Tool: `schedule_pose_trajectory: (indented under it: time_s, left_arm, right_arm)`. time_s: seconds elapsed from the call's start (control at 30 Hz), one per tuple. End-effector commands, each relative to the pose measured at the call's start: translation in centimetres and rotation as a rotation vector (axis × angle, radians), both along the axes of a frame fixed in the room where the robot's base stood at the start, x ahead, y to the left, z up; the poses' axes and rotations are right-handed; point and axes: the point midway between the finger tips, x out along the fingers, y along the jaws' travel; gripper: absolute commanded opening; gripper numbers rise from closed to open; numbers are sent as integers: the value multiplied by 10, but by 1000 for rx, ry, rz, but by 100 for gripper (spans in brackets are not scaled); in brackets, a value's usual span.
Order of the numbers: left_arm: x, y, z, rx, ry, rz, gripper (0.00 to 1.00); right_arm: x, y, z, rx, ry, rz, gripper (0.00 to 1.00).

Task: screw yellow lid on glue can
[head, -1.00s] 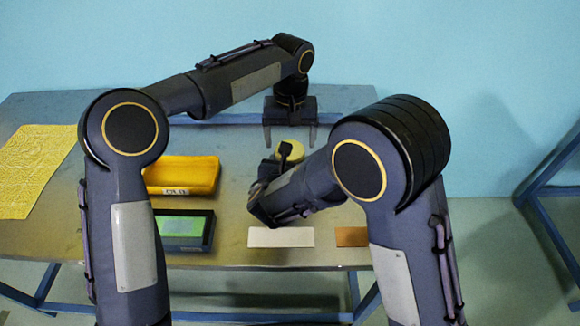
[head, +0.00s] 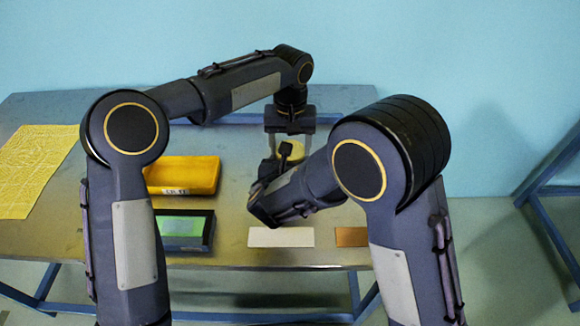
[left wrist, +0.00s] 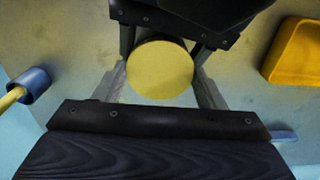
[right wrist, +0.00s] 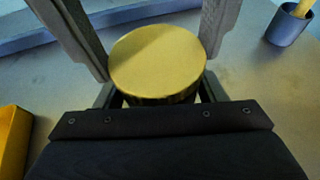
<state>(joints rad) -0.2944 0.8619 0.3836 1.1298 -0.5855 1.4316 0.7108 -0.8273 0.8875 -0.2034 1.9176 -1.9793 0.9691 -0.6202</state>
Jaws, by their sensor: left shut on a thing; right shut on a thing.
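The round yellow lid (head: 296,152) is near the back of the table, and its flat top shows fully in the left wrist view (left wrist: 160,70). In the right wrist view the lid (right wrist: 158,55) sits over the dark side of the glue can (right wrist: 165,99), with no clear gap; whether it is threaded cannot be told. My left gripper (head: 291,149) points down from above, its fingers shut on opposite sides of the lid. My right gripper (right wrist: 156,93) reaches in level and low, shut on the can. My right arm hides most of the can in the head view.
A yellow tray (head: 185,177), a device with a green screen (head: 181,226) and a yellow patterned sheet (head: 36,165) lie left. A white card (head: 281,237) and a brown card (head: 351,237) lie at the front edge. A blue cup (right wrist: 287,25) with a yellow stick stands nearby.

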Motion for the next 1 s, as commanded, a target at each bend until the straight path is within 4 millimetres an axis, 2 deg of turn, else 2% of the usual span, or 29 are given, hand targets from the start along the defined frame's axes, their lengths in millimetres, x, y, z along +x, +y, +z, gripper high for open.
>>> schedule_pose_trajectory:
  time_s: [0.37,0.5,0.53,0.7,1.0]
  left_arm:
    - [-1,-1,0,-3,0,-683,37]
    - [-1,-1,0,-3,0,-681,37]
    - [-1,-1,0,-3,0,-680,65]
    - [-1,-1,0,-2,0,-678,87]
    - [-1,-1,2,-2,0,-677,89]
  right_arm:
    - [0,1,0,0,-1,3,0]
    - [0,1,0,0,-1,3,0]
    - [0,1,0,0,0,3,0]
    - [0,1,0,0,0,2,0]
    - [0,1,0,1,-1,2,0]
